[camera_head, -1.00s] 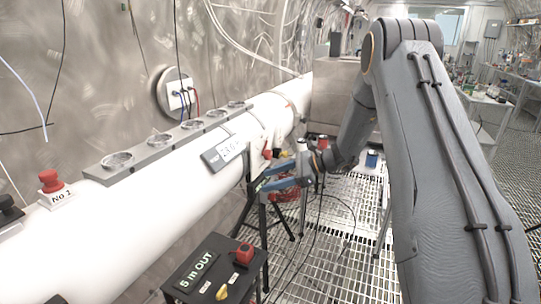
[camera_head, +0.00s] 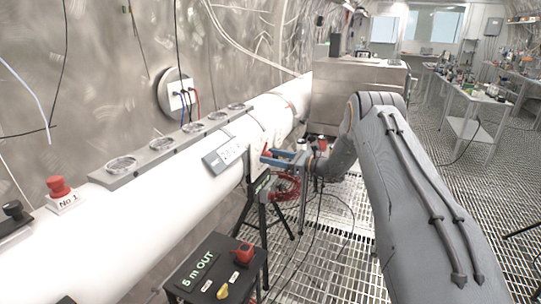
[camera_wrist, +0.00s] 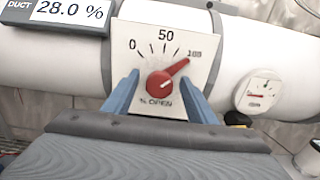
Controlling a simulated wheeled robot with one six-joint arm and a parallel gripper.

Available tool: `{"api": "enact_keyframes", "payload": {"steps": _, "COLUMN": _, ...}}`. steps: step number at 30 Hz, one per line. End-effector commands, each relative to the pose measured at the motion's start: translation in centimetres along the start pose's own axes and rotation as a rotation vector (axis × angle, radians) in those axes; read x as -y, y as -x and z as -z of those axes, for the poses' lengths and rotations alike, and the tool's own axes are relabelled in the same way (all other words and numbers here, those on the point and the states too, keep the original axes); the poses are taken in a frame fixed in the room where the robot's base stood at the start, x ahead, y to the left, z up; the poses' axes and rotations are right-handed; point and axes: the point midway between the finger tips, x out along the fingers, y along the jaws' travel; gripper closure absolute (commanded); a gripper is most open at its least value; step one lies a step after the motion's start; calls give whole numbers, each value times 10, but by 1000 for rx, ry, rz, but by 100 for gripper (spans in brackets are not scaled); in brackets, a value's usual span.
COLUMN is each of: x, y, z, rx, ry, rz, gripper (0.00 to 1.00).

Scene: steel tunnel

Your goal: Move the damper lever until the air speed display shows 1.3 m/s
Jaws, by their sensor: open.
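A white dial plate (camera_wrist: 150,50) marked 0, 50, 100 and "% OPEN" is on the white duct in the wrist view. Its red damper lever (camera_wrist: 160,84) points up and right, close to the 100 mark. My gripper (camera_wrist: 160,88) is open, with one blue finger on each side of the lever's hub; I cannot tell whether they touch it. A display (camera_wrist: 70,12) at upper left reads "DUCT 28.0 %". In the head view my gripper (camera_head: 285,157) is at the duct's near side, right of the display (camera_head: 228,152), too small to read there. No readable air speed in m/s shows.
A round gauge (camera_wrist: 262,92) is right of the dial in the wrist view. Red coiled cable (camera_head: 287,185) and stands are under the gripper.

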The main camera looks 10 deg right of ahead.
Motion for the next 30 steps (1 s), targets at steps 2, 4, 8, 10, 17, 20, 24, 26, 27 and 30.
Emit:
{"api": "enact_keyframes", "payload": {"steps": 2, "x": 0, "y": -5, "z": 0, "rx": -1, "ry": -1, "rz": 1, "gripper": 48}}
{"api": "enact_keyframes", "payload": {"steps": 4, "x": 0, "y": -7, "z": 0, "rx": -1, "ry": 0, "rz": 1, "gripper": 48}}
{"api": "enact_keyframes", "payload": {"steps": 8, "x": 0, "y": -8, "z": 0, "rx": -1, "ry": 0, "rz": 1, "gripper": 48}}
{"api": "enact_keyframes", "payload": {"steps": 10, "x": 0, "y": -8, "z": 0, "rx": -1, "ry": 0, "rz": 1, "gripper": 48}}
{"api": "enact_keyframes", "payload": {"steps": 17, "x": 0, "y": -8, "z": 0, "rx": -1, "ry": 0, "rz": 1, "gripper": 80}}
{"api": "enact_keyframes", "payload": {"steps": 20, "x": 0, "y": -8, "z": 0, "rx": -1, "ry": 0, "rz": 1, "gripper": 89}}
{"api": "enact_keyframes", "payload": {"steps": 24, "x": 0, "y": -8, "z": 2, "rx": -1, "ry": 27, "rz": 1, "gripper": 89}}
{"api": "enact_keyframes", "payload": {"steps": 26, "x": 1, "y": -8, "z": 2, "rx": -1, "ry": 58, "rz": 1, "gripper": 89}}
{"api": "enact_keyframes", "payload": {"steps": 27, "x": 1, "y": -8, "z": 3, "rx": -1, "ry": 85, "rz": 1, "gripper": 89}}
{"api": "enact_keyframes", "payload": {"steps": 30, "x": 0, "y": -8, "z": 3, "rx": -1, "ry": 157, "rz": 1, "gripper": 89}}
